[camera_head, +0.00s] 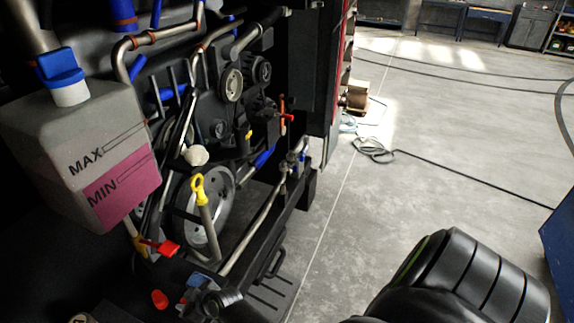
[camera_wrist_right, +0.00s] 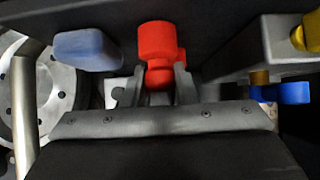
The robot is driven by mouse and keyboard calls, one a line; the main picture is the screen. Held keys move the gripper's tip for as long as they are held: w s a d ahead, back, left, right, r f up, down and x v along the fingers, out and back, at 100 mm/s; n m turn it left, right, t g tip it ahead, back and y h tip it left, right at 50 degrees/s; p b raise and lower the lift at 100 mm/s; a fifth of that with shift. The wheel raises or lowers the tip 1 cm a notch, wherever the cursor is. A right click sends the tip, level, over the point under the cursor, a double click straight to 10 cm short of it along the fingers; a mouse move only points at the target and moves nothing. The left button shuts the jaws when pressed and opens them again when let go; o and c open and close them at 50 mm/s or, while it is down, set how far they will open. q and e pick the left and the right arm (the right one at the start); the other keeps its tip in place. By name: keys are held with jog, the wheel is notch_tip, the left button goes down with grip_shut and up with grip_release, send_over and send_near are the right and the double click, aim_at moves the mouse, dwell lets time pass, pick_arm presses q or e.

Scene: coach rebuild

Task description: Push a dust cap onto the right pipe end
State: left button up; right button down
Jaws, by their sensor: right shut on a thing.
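In the right wrist view my right gripper (camera_wrist_right: 160,88) is shut on a red dust cap (camera_wrist_right: 157,40), which sticks out beyond the grey fingers. More red shows just behind it; I cannot tell whether it is a second piece. In the head view a small red cap-like piece (camera_head: 160,299) shows near the bottom edge; I cannot tell whether it is the held one. My right arm (camera_head: 455,280) fills the bottom right, and its gripper is not clearly made out there. I cannot pick out the right pipe end for certain. My left gripper is not in view.
The engine bay holds a coolant tank (camera_head: 85,150) with a blue cap, a yellow-topped dipstick tube (camera_head: 207,220) and a red-handled valve (camera_head: 165,248). In the wrist view a pale blue block (camera_wrist_right: 88,50) is left of the cap. Open floor (camera_head: 440,180) lies right, with a cable.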

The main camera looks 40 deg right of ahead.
jog(key=shift+r+p, duration=2.4)
jog(key=shift+r, duration=0.45)
